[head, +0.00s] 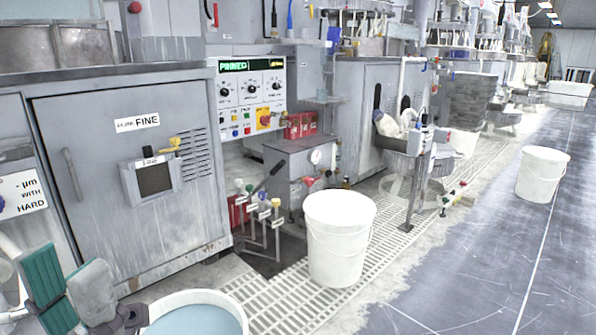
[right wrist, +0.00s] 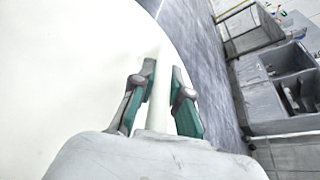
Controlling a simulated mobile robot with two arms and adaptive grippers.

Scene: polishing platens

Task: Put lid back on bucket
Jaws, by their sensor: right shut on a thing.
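A white bucket (head: 152,325) holding pale blue liquid (head: 200,322) shows at the bottom edge of the head view, open at the top and partly cut off. My left gripper (head: 68,262) is just left of it, with its teal-padded fingers apart and nothing between them. In the right wrist view my right gripper (right wrist: 163,80) is shut on a white bar (right wrist: 160,105) on a large white round piece (right wrist: 70,70), which looks like the lid. The lid's far part is out of frame. The right gripper does not show in the head view.
A white bucket (head: 338,250) stands on the floor grating (head: 275,295) in the middle, and another (head: 542,174) stands farther right. A grey cabinet marked FINE (head: 120,200) is at the left. Valves with coloured handles (head: 262,220) stand before the machines.

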